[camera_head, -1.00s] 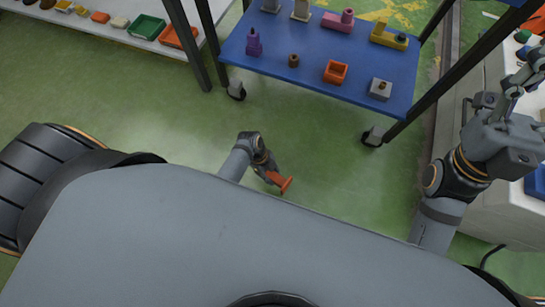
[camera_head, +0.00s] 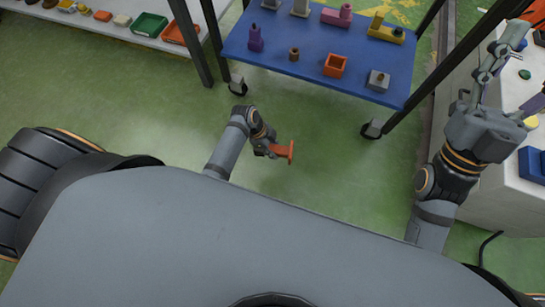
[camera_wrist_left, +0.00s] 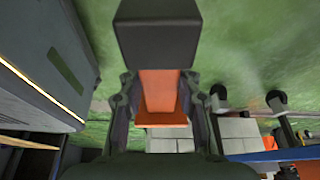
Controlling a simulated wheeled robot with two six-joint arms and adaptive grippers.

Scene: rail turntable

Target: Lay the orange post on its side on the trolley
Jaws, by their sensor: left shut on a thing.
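The orange post (camera_head: 286,151) is in my left gripper (camera_head: 270,149), in front of the trolley and clear of it. Its wide flange end points right and the post looks roughly sideways. The trolley (camera_head: 275,36) has a blue deck at the top of the head view. My right gripper (camera_head: 487,75) is at the far right; whether its fingers are shut is unclear.
The deck bears a purple piece (camera_head: 255,38), a brown nut-like piece (camera_head: 294,54), an orange open box (camera_head: 334,66), a grey block (camera_head: 378,80) and more pieces behind. Dark trolley posts rise at its sides. A white bench (camera_head: 500,200) is at right. Green floor is free between.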

